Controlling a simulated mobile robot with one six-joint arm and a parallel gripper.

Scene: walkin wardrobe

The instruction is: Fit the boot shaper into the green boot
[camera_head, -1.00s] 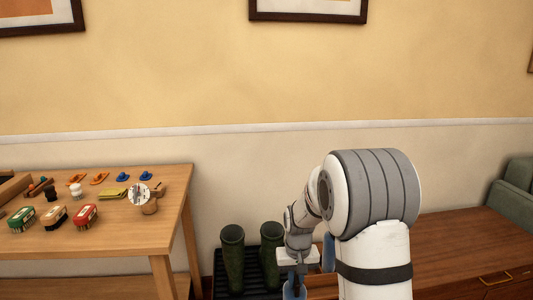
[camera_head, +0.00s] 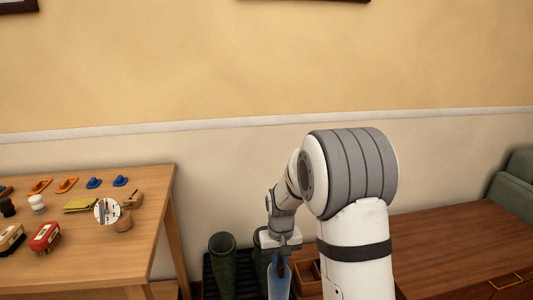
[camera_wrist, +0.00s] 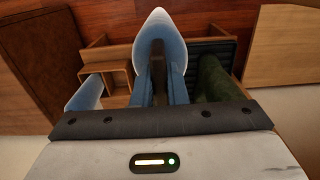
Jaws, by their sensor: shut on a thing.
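Two dark green boots stand upright side by side, the left boot (camera_head: 222,262) in full view of the head camera and the right boot (camera_head: 262,262) partly behind my wrist. My gripper (camera_head: 279,262) points down, just right of the right boot and overlapping its edge in the picture. It is shut on a pale blue boot shaper (camera_head: 279,284), which hangs below the jaws. In the wrist view the boot shaper (camera_wrist: 160,30) shows between and beyond the fingers, and one green boot (camera_wrist: 213,78) lies to its right. The shaper appears outside both boots.
The boots stand on a black ribbed tray (camera_wrist: 222,48). A wooden box (camera_wrist: 118,78) and another pale blue piece (camera_wrist: 86,92) are on the other side. A wooden table (camera_head: 150,215) with brushes and small items stands left; a low wooden cabinet (camera_head: 450,245) stands right.

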